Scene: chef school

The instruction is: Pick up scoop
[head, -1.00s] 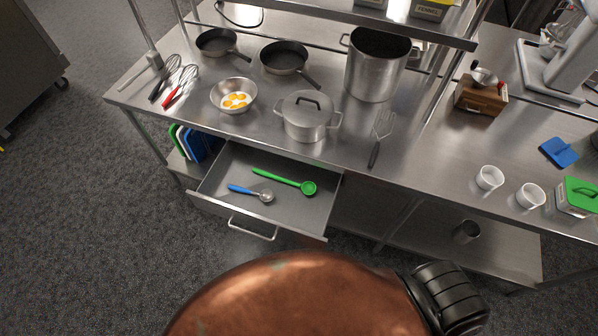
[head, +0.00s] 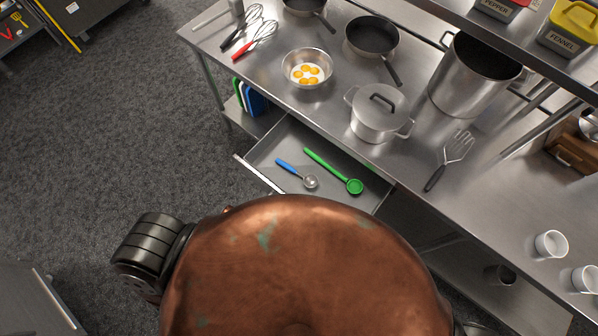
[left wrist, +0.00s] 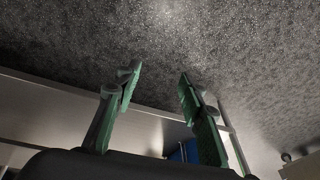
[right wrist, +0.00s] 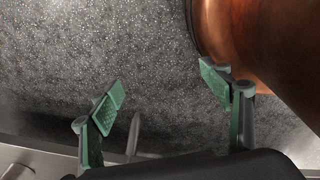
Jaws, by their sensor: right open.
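Two scoop-like utensils lie in the open drawer in the head view. One is a green ladle-shaped scoop (head: 354,186) with a long green handle. The other is a smaller metal scoop (head: 310,181) with a blue handle, to its left. I cannot tell which one the task means. The drawer (head: 267,163) is pulled out below the steel counter. My left gripper (left wrist: 160,76) is open and empty, with floor and a steel edge beyond it. My right gripper (right wrist: 162,82) is open and empty above the floor. Neither gripper shows in the head view.
The counter (head: 417,150) holds a lidded pot (head: 378,115), a bowl with eggs (head: 307,68), pans, whisks and a spatula (head: 450,160). Coloured boards (head: 254,98) stand on the lower shelf left of the drawer. My copper-coloured body hides the area in front. Open floor (head: 120,120) lies left.

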